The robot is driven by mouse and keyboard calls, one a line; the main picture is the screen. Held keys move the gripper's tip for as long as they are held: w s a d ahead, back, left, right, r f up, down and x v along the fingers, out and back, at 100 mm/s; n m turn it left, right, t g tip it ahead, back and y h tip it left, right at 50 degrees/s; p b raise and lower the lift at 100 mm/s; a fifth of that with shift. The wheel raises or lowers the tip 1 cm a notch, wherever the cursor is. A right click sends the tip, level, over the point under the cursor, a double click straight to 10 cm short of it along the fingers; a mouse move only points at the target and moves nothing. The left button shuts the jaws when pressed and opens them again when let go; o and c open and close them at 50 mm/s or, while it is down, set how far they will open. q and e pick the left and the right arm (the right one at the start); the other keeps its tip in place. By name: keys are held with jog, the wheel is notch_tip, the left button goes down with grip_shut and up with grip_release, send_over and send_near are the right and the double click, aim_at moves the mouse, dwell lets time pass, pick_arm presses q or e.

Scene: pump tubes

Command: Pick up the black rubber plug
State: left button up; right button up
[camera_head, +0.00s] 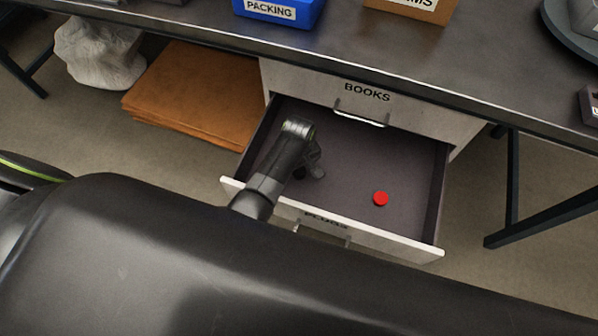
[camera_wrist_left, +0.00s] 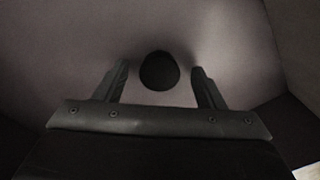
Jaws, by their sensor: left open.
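The black rubber plug (camera_wrist_left: 159,71) shows in the left wrist view as a dark round shape on the drawer floor. It lies between and slightly beyond the fingertips of my left gripper (camera_wrist_left: 161,78), which is open. A gap shows on both sides, so the fingers look apart from it. In the head view my left gripper (camera_head: 314,170) reaches down into the open drawer (camera_head: 345,150), near its left side. The gripper and wrist mostly hide the plug there. My right gripper is not in view.
A red round plug (camera_head: 380,198) lies in the drawer to the right, with bare floor around it. The front panel (camera_head: 400,246) reads PLUGS, and a closed BOOKS drawer (camera_head: 420,117) sits above. The tabletop (camera_head: 400,62) overhangs behind.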

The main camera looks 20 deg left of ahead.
pick_arm(q)
jog(key=c, duration=1)
jog(key=shift+r, duration=0.15)
